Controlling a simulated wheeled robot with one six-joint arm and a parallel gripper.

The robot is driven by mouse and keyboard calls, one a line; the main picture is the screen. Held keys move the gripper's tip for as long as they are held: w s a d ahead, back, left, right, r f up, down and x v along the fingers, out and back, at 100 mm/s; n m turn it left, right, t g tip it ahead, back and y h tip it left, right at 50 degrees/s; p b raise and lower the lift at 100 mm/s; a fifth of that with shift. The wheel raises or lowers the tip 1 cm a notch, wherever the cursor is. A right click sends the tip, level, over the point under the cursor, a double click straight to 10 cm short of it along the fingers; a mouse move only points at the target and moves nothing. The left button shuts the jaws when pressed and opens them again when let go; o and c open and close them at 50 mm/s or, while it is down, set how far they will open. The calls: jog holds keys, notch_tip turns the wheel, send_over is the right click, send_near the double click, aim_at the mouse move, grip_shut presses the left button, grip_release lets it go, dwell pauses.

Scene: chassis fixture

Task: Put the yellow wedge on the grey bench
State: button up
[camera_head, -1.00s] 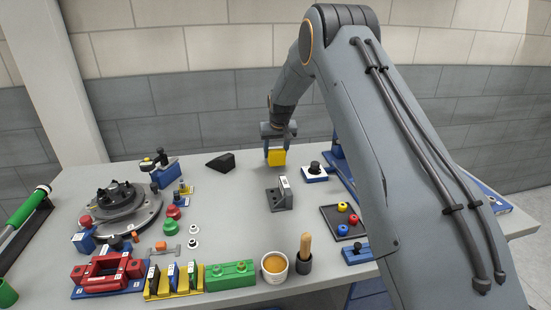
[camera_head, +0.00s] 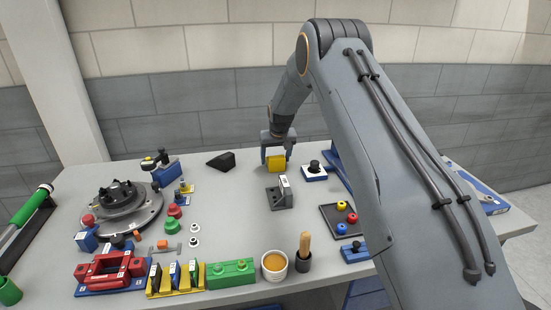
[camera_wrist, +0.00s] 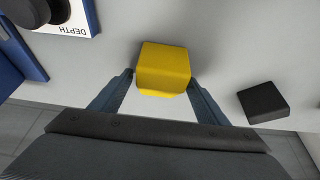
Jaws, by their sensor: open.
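The yellow wedge (camera_head: 276,164) rests on the grey bench (camera_head: 235,218) near its back edge. In the wrist view the yellow wedge (camera_wrist: 164,67) lies between the tips of my gripper. My gripper (camera_head: 276,157) is open around the wedge, with one finger on each side; in the wrist view my gripper (camera_wrist: 163,88) shows a gap beside the wedge, and I cannot tell whether either finger touches it. The wedge's lower side is hidden from me.
A black wedge (camera_head: 220,160) lies to the left, a grey angled block (camera_head: 280,194) in front, and a white-and-blue depth block (camera_head: 314,172) to the right. Fixtures fill the left side and front edge. The bench's middle left of the angled block is clear.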

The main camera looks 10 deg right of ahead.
jog(key=b+v, duration=0.4)
jog(key=v, duration=0.8)
jog(key=shift+r, duration=0.2)
